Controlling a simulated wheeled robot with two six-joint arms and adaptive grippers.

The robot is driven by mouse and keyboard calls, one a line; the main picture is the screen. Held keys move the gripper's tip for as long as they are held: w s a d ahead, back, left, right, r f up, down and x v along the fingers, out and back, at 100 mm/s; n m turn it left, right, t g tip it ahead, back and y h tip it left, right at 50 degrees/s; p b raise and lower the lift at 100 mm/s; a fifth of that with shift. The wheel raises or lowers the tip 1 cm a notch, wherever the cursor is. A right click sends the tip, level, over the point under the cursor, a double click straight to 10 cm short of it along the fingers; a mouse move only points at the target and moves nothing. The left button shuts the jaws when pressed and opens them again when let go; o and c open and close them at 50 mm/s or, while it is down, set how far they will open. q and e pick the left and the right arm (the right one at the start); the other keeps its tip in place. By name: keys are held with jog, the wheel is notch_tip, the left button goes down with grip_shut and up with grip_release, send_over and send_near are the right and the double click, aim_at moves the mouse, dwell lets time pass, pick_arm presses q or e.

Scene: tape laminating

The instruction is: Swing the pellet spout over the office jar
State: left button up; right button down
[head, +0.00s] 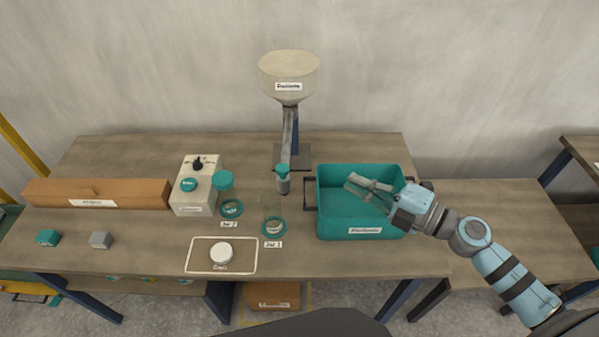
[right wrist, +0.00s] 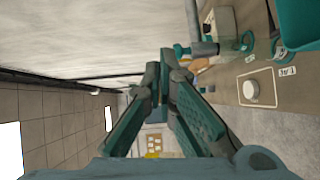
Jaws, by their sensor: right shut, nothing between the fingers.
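The pale hopper (head: 289,75) stands at the back of the table on a dark post. Its short grey spout (head: 283,184) with a teal top hangs low in front, close behind a clear jar (head: 273,208) in a teal ring (head: 274,229). I cannot read which is the office jar. My right gripper (head: 350,184) is shut and empty over the teal crate, right of the spout and apart from it. The gripper's fingers converge in the right wrist view (right wrist: 163,75). My left gripper is out of view.
The teal crate (head: 362,229) stands right of the spout. A white control box (head: 192,205), an orange-brown carton (head: 120,193) and two small blocks are to the left. A white cap (head: 221,252) lies on a framed mat (head: 199,264) in front. The table's right part is bare.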

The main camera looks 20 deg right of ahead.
jog(key=f+n+g, duration=0.1)
jog(key=n+g, duration=0.1)
jog(key=p, duration=0.1)
send_near(288, 172)
jog(key=shift+y, duration=0.4)
jog(key=x, duration=0.7)
jog(key=shift+w+d+f, duration=0.15)
jog(key=shift+f, duration=0.15)
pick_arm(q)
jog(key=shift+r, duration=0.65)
